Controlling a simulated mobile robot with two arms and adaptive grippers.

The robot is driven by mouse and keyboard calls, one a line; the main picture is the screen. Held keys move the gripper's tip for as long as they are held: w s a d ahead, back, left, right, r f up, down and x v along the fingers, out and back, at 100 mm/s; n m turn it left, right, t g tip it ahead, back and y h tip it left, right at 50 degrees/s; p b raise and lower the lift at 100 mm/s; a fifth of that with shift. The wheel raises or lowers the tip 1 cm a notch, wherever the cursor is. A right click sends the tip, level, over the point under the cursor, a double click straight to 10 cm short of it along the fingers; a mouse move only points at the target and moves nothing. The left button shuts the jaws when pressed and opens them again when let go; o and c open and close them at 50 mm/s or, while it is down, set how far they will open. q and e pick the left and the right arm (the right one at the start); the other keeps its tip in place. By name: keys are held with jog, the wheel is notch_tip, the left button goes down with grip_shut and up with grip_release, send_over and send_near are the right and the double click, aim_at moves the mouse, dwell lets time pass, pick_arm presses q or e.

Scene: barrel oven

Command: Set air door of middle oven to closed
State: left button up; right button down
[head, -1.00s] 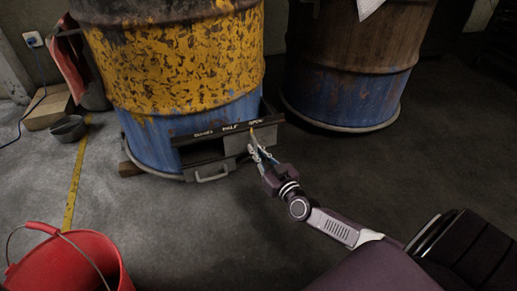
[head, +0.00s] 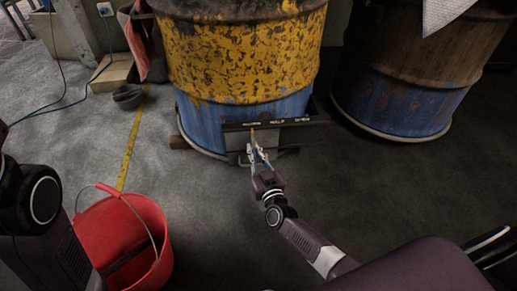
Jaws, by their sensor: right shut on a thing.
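The middle oven is the yellow and blue barrel (head: 240,60). Its air door, a grey sliding plate (head: 238,141), sits low on its front under a dark rail (head: 318,124) with white position labels. The plate is at the left part of the rail, near the leftmost label; the exact end position is hard to tell. My right gripper (head: 258,153) is in front of the plate and shut on its small upright yellowish tab (head: 253,134). The gripper hides part of the plate and the lower handle. My left gripper is out of view; only my left arm shows at the left edge.
A red bucket (head: 152,215) stands on the floor at lower left. A rusty brown and blue barrel (head: 405,85) stands at right. A dark bowl (head: 128,98) and a wooden block (head: 108,74) lie at upper left. The floor right of my right arm is clear.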

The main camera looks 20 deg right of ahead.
aim_at(251, 130)
jog(key=shift+a, duration=0.35)
jog(key=c, duration=2.1)
grip_release()
notch_tip(251, 130, up, 10)
